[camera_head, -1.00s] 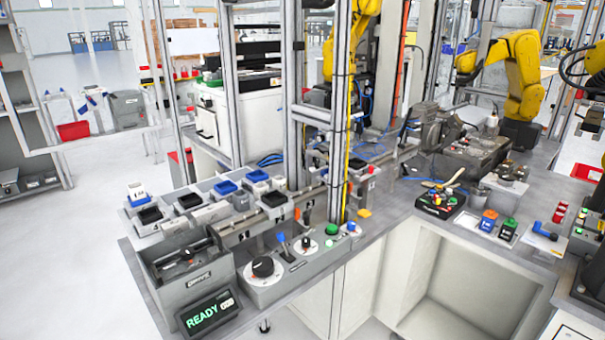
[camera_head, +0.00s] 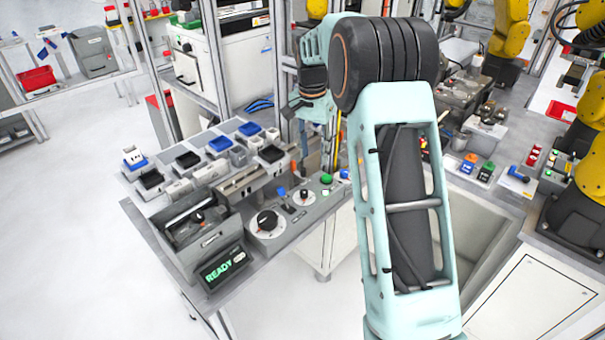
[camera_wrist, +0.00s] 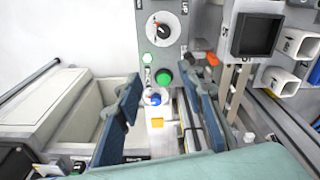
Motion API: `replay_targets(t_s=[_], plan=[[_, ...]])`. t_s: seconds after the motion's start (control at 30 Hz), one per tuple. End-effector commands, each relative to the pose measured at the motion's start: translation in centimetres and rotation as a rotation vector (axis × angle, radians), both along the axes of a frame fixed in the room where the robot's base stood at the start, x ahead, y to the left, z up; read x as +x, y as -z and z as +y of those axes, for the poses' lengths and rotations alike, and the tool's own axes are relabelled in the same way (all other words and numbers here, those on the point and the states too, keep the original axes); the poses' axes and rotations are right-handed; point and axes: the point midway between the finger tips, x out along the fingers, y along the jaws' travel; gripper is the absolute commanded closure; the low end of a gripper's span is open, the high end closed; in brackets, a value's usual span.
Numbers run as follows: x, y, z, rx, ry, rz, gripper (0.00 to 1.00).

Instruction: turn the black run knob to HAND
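The panel carries a large black knob (camera_head: 267,221) on a round white dial, and a smaller white dial with a black knob (camera_head: 304,196) further right. The dial lettering is too small to read, so I cannot tell which position is HAND. My gripper (camera_wrist: 162,82) is open and empty, its two dark blue fingers apart, above the green-button end of the panel and touching no knob. In the head view my arm hides most of the gripper.
A blue-handled lever (camera_head: 284,199) stands between the two dials. A green button (camera_head: 326,180) sits right of the smaller dial. A READY display (camera_head: 222,268) stands at the front left. Frame posts (camera_head: 213,60) rise behind the panel. The floor in front is clear.

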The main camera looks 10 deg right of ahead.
Motion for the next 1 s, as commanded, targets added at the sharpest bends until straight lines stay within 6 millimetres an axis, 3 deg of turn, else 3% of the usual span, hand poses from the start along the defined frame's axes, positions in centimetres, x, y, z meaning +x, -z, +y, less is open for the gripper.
replay_targets(t_s=[0.1,0.2,0.7,1.0], plan=[[-0.8,1.2,2.5,0.051,0.038,0.051,0.64],[-1.0,2.0,3.0,0.062,0.048,0.062,0.64],[-1.0,10.3,2.9,0.058,0.044,0.060,0.64],[-0.9,12.2,2.9,0.058,0.044,0.057,0.64]])
